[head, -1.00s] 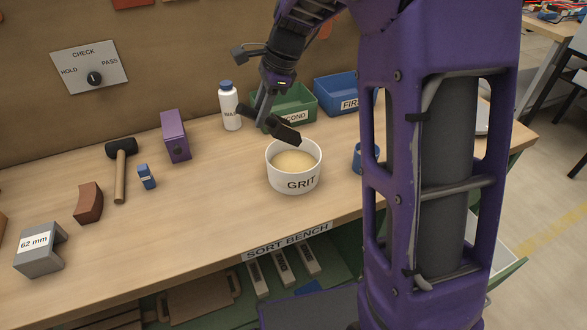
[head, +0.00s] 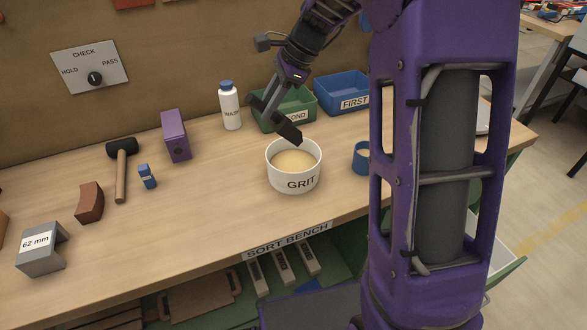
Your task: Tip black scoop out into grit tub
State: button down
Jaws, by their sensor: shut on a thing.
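The white grit tub (head: 294,184), lettered GRIT, stands on the bench with pale grit (head: 293,161) inside. My gripper (head: 265,104) is shut on the handle of the black scoop (head: 287,131), behind and above the tub. The scoop slants down to the right, its lower end over the tub's back rim. I cannot see into the scoop, nor tell whether it touches the rim.
A green SECOND bin (head: 297,103) and blue FIRST bin (head: 343,92) stand behind the tub. A white bottle (head: 230,108) is behind left, a blue cup (head: 361,160) to the right.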

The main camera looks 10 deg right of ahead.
jog(key=shift+w+d+r+y, duration=0.15)
jog(key=shift+d+r+y, duration=0.1)
jog(key=shift+d+y, duration=0.25)
jog(key=shift+w+d+r+y, duration=0.2)
jog(key=shift+d+y, duration=0.2)
jog(key=shift+d, duration=0.15)
jog(key=shift+w+d+r+g+y, duration=0.15)
jog(key=shift+d+g+y, duration=0.1)
jog(key=shift+d+y, duration=0.25)
jog(key=shift+w+d+r+g+y, duration=0.15)
jog(key=shift+d+g+y, duration=0.1)
jog(key=shift+d+y, duration=0.25)
jog(key=shift+d, duration=0.1)
jog(key=shift+w+d+m+y, duration=0.25)
jog(key=shift+d+m+y, duration=0.15)
jog(key=shift+d+y, duration=0.5)
jog(key=shift+d, duration=0.1)
dwell(1.2)
